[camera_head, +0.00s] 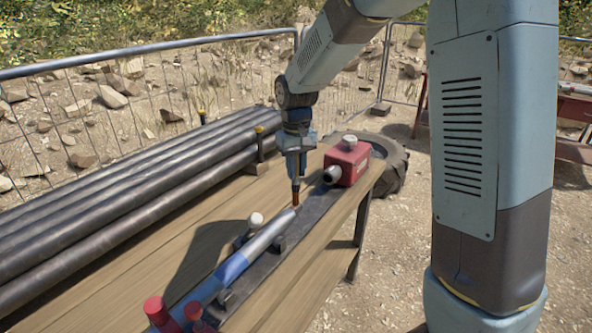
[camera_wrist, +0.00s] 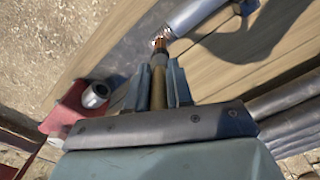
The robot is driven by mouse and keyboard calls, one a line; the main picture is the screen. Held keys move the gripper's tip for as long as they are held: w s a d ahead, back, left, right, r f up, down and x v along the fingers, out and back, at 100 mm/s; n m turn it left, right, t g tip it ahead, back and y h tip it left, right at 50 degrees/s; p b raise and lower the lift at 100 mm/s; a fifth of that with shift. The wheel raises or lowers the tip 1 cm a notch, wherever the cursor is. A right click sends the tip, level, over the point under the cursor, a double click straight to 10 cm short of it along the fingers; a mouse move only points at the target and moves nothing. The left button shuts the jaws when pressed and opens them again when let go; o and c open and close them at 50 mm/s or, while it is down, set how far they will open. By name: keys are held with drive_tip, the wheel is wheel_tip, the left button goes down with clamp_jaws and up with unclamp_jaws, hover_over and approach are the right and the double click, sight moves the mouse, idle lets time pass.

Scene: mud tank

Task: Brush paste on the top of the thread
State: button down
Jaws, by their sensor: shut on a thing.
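A grey metal pipe (camera_head: 255,248) with a blue band lies on a dark rail on the wooden bench. Its far end, where the thread is, also shows in the wrist view (camera_wrist: 192,17). My gripper (camera_head: 297,174) points down over the pipe's far end. In the wrist view my gripper (camera_wrist: 160,85) is shut on a brush (camera_wrist: 158,88) with a brown handle and reddish-brown tip. The tip (camera_wrist: 160,43) is at the pipe's end and seems to touch it or sit just above it. Paste on the thread is too small to make out.
A red box (camera_head: 348,160) with a grey nozzle facing the pipe stands just beyond its end. Red-capped clamps (camera_head: 157,311) hold the near end. Several dark pipes (camera_head: 120,200) lie at left. A tyre (camera_head: 390,165) stands behind the bench.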

drive_tip(key=shift+w+d, duration=0.2)
drive_tip(key=shift+w, duration=0.05)
drive_tip(key=shift+f, duration=0.15)
idle(4.2)
